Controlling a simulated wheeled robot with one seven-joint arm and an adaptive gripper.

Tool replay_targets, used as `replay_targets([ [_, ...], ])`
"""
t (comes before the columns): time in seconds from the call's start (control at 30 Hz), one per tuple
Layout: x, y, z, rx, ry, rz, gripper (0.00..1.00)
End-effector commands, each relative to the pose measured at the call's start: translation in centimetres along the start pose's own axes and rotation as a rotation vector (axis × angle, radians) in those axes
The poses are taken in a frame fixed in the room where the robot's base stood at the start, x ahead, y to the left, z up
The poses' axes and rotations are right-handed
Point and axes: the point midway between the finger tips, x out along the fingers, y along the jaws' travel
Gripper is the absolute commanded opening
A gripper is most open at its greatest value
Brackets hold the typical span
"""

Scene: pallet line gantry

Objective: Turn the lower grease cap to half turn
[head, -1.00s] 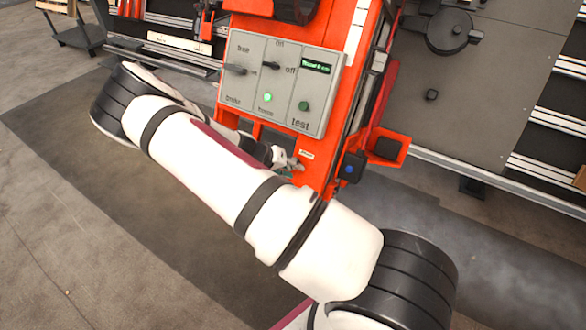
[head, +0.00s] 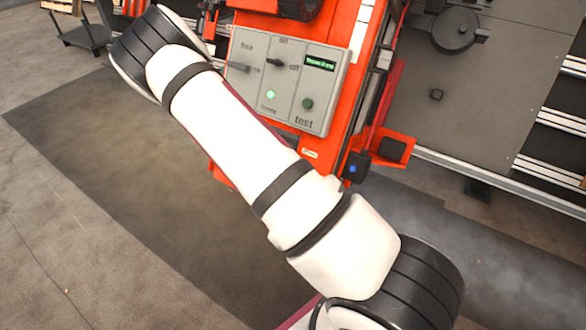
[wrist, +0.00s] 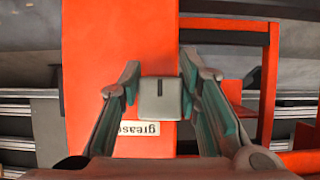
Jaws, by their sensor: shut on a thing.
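The lower grease cap (wrist: 160,100) shows in the wrist view as a small grey rounded block on a red post. A short dark line on it runs straight up and down in the picture. My gripper (wrist: 162,83) is shut on the cap, one finger on each side. A white "grease" label (wrist: 140,133) reads upside down just below the cap in the wrist view. In the head view my arm hides my gripper and the cap.
In the head view a grey control panel (head: 290,80) with switches, a lit green lamp and a small display is fixed to the red gantry frame (head: 352,100). A black box with a blue button (head: 353,168) is at the frame's lower right. Open floor lies to the left.

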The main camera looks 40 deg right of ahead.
Motion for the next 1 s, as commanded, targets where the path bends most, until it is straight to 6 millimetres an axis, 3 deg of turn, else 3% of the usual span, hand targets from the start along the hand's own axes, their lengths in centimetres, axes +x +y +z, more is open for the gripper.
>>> replay_targets([
  [0.5, 0.04, 0.05, 0.34, 0.016, -0.005, -0.006, 0.03],
  [0.53, 0.04, 0.05, 0.34, 0.016, -0.005, -0.006, 0.33],
  [0.6, 0.04, 0.04, 0.33, 0.016, -0.005, -0.006, 0.49],
  [1.0, -0.47, -0.08, 0.08, 0.017, -0.001, -0.009, 0.52],
])
